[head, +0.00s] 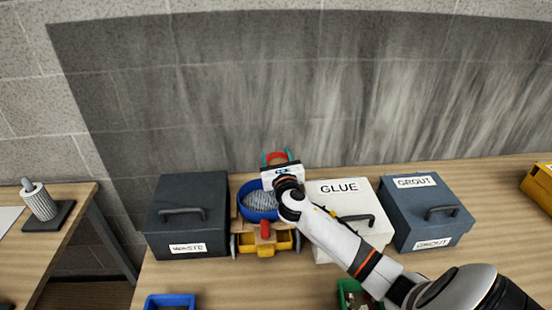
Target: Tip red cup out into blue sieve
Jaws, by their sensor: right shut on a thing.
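The blue sieve (246,213) sits on a small wooden stand between the waste box and the glue box, with greyish material lying in it. My right gripper (276,160) reaches in from the lower right to just above the back of the sieve. It is shut on the red cup (277,156), of which only a small red part shows between the teal fingers. The gripper body hides most of the cup, so its tilt and contents cannot be told. My left gripper is not in view.
A dark waste box (187,200) stands left of the sieve. A white glue box (330,207) and a blue-grey grout box (427,208) stand to the right. A yellow tray (250,245) is under the sieve. Blue (170,301) and green (343,291) bins lie at the front edge.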

